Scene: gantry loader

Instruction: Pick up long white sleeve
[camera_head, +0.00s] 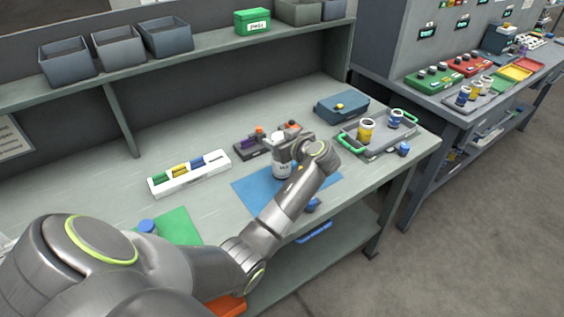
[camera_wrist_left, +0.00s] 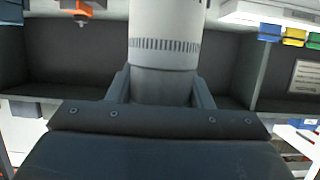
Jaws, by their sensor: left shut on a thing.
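The long white sleeve (camera_head: 281,172) is upright over the blue mat (camera_head: 252,192), with small dark print on its side. My left gripper (camera_head: 284,156) is shut on its upper part. In the left wrist view the white sleeve (camera_wrist_left: 165,22) has a ribbed band, and the two fingers of the left gripper (camera_wrist_left: 160,82) are on either side of the grey section by that band. The gripper and wrist hide part of it in the head view. I cannot tell whether its base touches the mat. My right gripper is not in view.
A white rack (camera_head: 189,176) with green, yellow and blue pieces stands to the left. A dark holder (camera_head: 251,147) stands just behind. A grey tray (camera_head: 378,146) with green handles and a blue case (camera_head: 341,107) are to the right. A green mat (camera_head: 181,228) lies front left.

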